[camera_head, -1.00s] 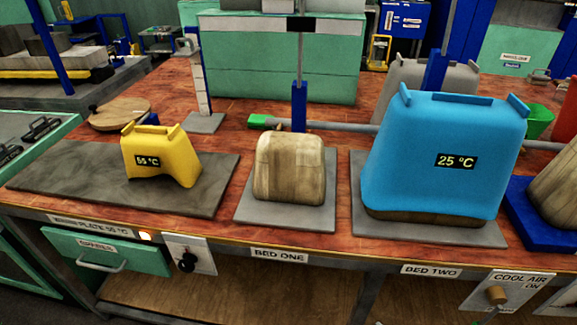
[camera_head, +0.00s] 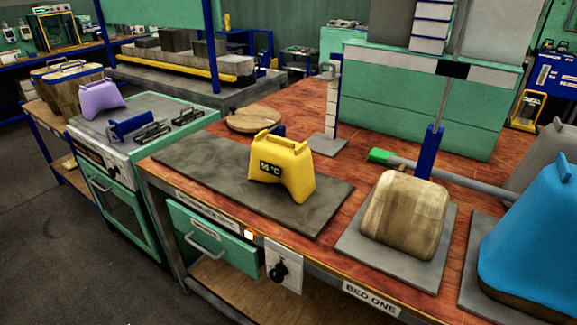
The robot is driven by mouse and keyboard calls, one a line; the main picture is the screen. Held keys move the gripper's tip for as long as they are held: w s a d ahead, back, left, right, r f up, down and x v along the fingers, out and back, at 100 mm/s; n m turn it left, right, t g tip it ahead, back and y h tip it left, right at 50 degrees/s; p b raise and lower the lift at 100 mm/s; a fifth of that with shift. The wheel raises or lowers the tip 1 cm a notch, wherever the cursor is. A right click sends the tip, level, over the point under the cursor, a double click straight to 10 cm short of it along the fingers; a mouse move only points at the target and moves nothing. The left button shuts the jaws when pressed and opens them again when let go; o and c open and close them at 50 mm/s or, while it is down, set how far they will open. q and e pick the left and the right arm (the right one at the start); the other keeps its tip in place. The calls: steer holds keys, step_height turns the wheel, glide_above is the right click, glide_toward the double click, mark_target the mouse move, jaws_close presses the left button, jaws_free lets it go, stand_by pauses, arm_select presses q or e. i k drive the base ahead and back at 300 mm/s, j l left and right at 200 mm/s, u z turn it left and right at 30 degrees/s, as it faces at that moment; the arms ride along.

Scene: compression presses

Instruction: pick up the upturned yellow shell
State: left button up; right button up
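The yellow shell (camera_head: 282,167) stands on the dark grey warming plate (camera_head: 200,165) on the red-brown bench. Its small black display seems to read 56 °C. It has raised lips along its top, and its lower edge is curved up at the front. Neither of my grippers shows in the head view.
A wooden block (camera_head: 405,215) sits on bed one, right of the plate. A blue shell (camera_head: 535,235) is at the right edge. A round wooden board (camera_head: 254,119) lies behind the plate. A purple shell (camera_head: 97,98) stands on a green stove-like unit (camera_head: 150,120) at left. Floor at front left is clear.

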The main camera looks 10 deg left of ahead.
mark_target(274, 159)
steer(key=j+z, duration=0.1)
steer(key=z, duration=0.35)
steer(key=j+z, duration=0.1)
steer(key=z, duration=0.35)
steer(key=j+z, duration=0.1)
steer(key=z, duration=0.35)
steer(key=k+j+z, duration=0.1)
steer(key=j+z, duration=0.25)
steer(key=k+j+z, duration=0.1)
steer(key=j+z, duration=0.2)
steer(key=k+j+z, duration=0.15)
steer(key=j, duration=0.2)
steer(key=k+j+z, duration=0.2)
steer(key=k+j, duration=0.1)
steer(key=j, duration=0.05)
